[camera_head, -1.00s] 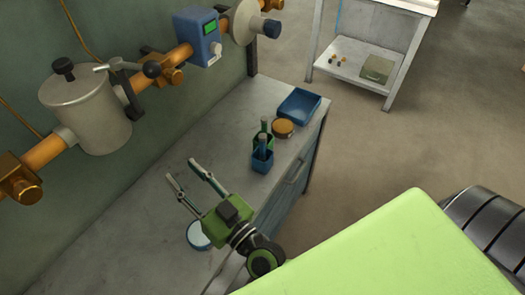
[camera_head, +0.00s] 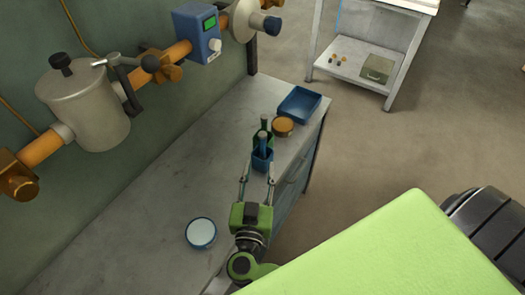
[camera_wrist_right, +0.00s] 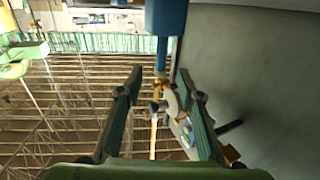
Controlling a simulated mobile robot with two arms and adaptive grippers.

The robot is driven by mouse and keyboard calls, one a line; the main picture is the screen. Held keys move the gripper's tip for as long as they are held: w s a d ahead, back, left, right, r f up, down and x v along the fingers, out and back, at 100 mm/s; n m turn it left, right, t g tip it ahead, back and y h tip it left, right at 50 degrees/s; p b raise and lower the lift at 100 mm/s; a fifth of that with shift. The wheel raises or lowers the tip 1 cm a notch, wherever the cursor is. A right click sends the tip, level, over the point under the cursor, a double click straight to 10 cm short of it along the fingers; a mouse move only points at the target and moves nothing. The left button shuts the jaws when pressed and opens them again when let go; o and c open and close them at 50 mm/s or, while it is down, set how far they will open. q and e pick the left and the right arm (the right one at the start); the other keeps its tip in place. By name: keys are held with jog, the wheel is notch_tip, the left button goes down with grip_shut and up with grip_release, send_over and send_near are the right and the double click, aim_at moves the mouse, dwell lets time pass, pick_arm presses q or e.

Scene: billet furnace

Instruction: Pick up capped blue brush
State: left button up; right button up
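The blue brush (camera_head: 262,145) stands upright on the bench, its thin handle up and its lower end in a square blue cap or cup (camera_head: 262,162). In the right wrist view its block-like part (camera_wrist_right: 166,18) is at the top and the thin handle (camera_wrist_right: 162,50) points down. My right gripper (camera_head: 258,172) is open and empty on the near side of the brush, its fingers pointing at it. In the wrist view the fingertips (camera_wrist_right: 160,78) lie either side of the handle's line; I cannot tell whether they reach around it. My left gripper is not in view.
A similar green brush (camera_head: 264,125) stands just behind. A round brown-topped container (camera_head: 283,127) and a blue tray (camera_head: 299,103) lie farther back. A round white-topped blue container (camera_head: 201,233) stands left of my right arm. Pipework (camera_head: 85,105) runs along the wall. The bench's left part is clear.

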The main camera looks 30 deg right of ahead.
aim_at(262, 146)
jog(key=b+x, duration=0.1)
jog(key=x, duration=0.4)
jog(key=shift+w, duration=0.15)
jog(key=b+x, duration=0.4)
jog(key=shift+w+f, duration=0.1)
jog(key=shift+w+d, duration=0.25)
jog(key=shift+w, duration=0.2)
jog(key=shift+r, duration=0.2)
jog(key=shift+c, duration=0.3)
grip_shut()
